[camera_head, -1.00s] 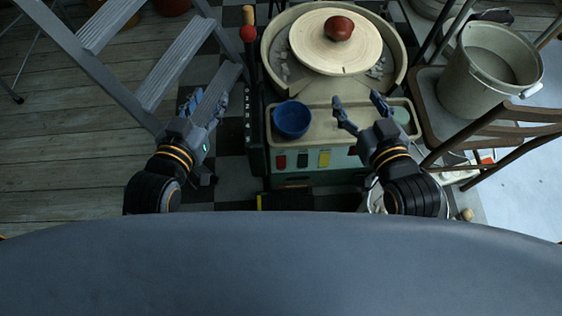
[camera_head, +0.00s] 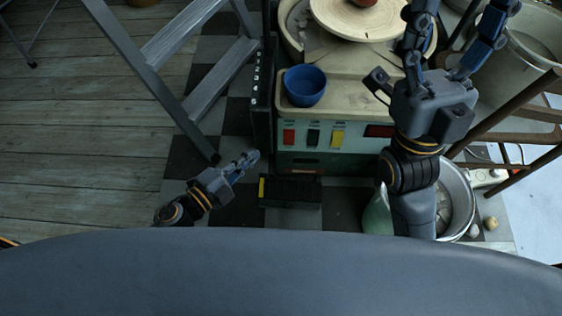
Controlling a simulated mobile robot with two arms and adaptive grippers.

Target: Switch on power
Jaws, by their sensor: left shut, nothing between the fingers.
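The pottery wheel's light green front panel (camera_head: 362,134) faces me. It carries a red switch (camera_head: 289,136), a dark switch (camera_head: 313,137) and a yellow switch (camera_head: 337,137) in a row, with a dark red display (camera_head: 379,131) to their right. My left gripper (camera_head: 251,158) is shut and empty, low and left of the panel, apart from the switches. My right gripper (camera_head: 458,28) is open and empty, raised at the right, with its fingers spread upward. Its arm covers the panel's right end. I cannot tell whether any switch is on.
A blue bowl (camera_head: 305,86) sits on the wheel's tray above the switches. A black pedal box (camera_head: 290,190) lies on the floor below. A grey stepladder (camera_head: 165,110) stands left. A metal basin (camera_head: 458,205), a white power strip (camera_head: 487,177) and a wooden chair (camera_head: 520,110) are at right.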

